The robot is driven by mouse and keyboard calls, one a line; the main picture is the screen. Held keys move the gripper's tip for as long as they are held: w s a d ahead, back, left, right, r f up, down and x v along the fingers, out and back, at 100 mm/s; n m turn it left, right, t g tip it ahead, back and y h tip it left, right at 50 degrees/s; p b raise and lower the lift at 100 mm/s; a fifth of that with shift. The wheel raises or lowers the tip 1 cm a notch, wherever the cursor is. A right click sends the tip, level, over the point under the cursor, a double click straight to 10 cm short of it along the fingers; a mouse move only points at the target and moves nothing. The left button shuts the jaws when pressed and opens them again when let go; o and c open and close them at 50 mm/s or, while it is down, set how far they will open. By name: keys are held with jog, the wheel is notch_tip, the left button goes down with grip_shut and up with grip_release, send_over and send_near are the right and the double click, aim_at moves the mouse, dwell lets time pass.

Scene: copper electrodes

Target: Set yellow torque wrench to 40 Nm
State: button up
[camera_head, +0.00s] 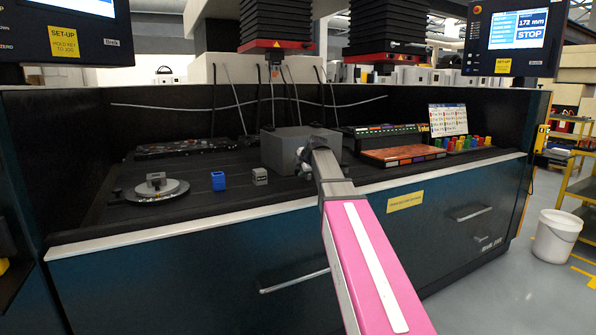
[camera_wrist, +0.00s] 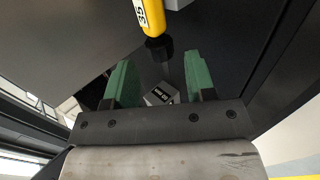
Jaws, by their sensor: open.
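The yellow torque wrench (camera_wrist: 151,17) shows only in part at the top of the wrist view, with a white label reading 35 and a dark end (camera_wrist: 158,46). I cannot make it out in the head view. My gripper (camera_wrist: 160,78) is open, with its two green fingers apart. The wrench's dark end lies just beyond the fingertips, near the middle of the gap, and nothing is gripped. A small grey block with a dark marked face (camera_wrist: 160,95) shows between the fingers. In the head view, the gripper's fingers cannot be made out.
On the bench are a round grey plate (camera_head: 150,196), a blue block (camera_head: 218,181), a small grey block (camera_head: 260,177), an orange-brown board (camera_head: 403,155) and several coloured pieces (camera_head: 470,143). A white bucket (camera_head: 556,238) stands on the floor.

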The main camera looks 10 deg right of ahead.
jog(key=shift+x, duration=0.85)
jog(key=shift+w+f, duration=0.25)
jog(key=c, duration=0.8)
